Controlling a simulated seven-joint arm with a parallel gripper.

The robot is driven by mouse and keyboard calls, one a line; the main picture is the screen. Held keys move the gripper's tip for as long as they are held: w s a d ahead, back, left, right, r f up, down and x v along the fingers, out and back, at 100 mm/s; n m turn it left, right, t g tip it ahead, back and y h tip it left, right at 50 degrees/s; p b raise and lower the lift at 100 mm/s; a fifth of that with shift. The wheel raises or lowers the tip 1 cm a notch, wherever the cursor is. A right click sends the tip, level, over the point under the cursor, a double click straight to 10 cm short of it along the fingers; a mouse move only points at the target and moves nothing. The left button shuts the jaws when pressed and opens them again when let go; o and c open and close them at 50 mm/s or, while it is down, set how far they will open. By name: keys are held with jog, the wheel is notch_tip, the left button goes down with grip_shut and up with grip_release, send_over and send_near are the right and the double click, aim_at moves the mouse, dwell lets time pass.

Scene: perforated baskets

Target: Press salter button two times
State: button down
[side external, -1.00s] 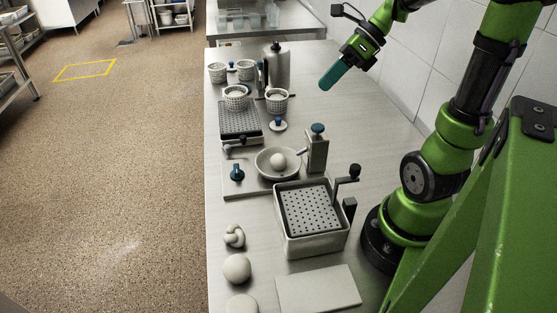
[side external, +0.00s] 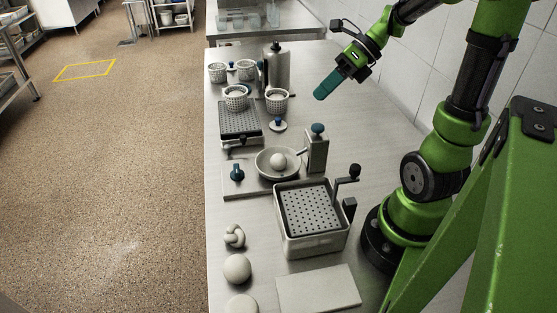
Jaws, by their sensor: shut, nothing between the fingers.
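The salter (side external: 317,152) looks to be the upright grey box with a teal button (side external: 317,128) on top, standing beside the pan in the middle of the table. The button stands raised above the box. My gripper (side external: 320,95), with teal fingers, is shut and empty. It hangs in the air above the table, behind the salter in the picture, and does not touch the button.
A pan (side external: 270,163) holding a round white thing sits left of the salter. A fryer (side external: 311,246) with a perforated plate and a crank handle is in front. Perforated baskets (side external: 277,105), a grate (side external: 241,121) and a metal bottle (side external: 276,70) stand further back.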

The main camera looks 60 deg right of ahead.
aim_at(322, 125)
jog(key=shift+f, duration=2.65)
jog(key=shift+f, duration=0.4)
jog(key=shift+f, duration=0.6)
dwell(0.8)
jog(key=shift+r, duration=1.05)
jog(key=shift+r, duration=2.5)
